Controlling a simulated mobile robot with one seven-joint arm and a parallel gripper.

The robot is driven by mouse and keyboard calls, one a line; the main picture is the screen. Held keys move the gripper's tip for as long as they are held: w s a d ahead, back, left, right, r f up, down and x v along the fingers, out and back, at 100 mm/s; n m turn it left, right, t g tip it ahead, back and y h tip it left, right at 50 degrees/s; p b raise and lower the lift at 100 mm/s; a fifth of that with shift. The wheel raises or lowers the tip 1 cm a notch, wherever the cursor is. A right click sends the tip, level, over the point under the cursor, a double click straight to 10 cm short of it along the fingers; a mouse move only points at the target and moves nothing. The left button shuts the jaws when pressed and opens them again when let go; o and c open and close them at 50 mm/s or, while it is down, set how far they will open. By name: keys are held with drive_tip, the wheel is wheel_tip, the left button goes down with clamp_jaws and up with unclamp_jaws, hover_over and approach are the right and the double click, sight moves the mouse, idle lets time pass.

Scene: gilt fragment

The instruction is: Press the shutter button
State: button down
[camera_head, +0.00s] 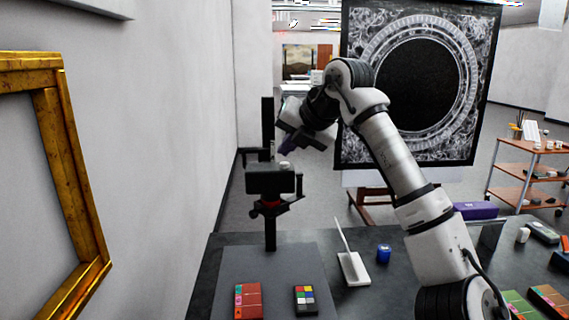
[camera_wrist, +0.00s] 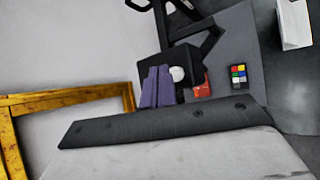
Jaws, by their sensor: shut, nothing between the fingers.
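A black camera (camera_head: 270,178) stands upright on a stand at the back edge of the dark table. In the wrist view the black camera (camera_wrist: 170,58) lies beyond my fingers, with a pale round button (camera_wrist: 178,74) on it, just right of the fingertips. My gripper (camera_head: 286,148) has purple fingers pointing down and left, above the camera's right side. In the wrist view my gripper (camera_wrist: 158,72) is shut and empty, and its fingers cover part of the camera. I cannot tell whether the fingertips touch the camera.
A gold frame (camera_head: 75,180) is on the wall at left. A large ornate panel (camera_head: 345,150) stands behind my arm.

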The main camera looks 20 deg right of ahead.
idle(0.8)
drive_tip(key=shift+f+b, duration=0.3)
drive_tip(key=shift+f, duration=0.15)
drive_tip(key=shift+f+b, duration=0.3)
drive_tip(key=shift+f, duration=0.1)
idle(0.5)
drive_tip(key=shift+r, duration=0.15)
drive_tip(key=shift+r+p, duration=0.7)
wheel_tip(320, 180, up, 5)
drive_tip(key=p, duration=0.4)
idle(0.5)
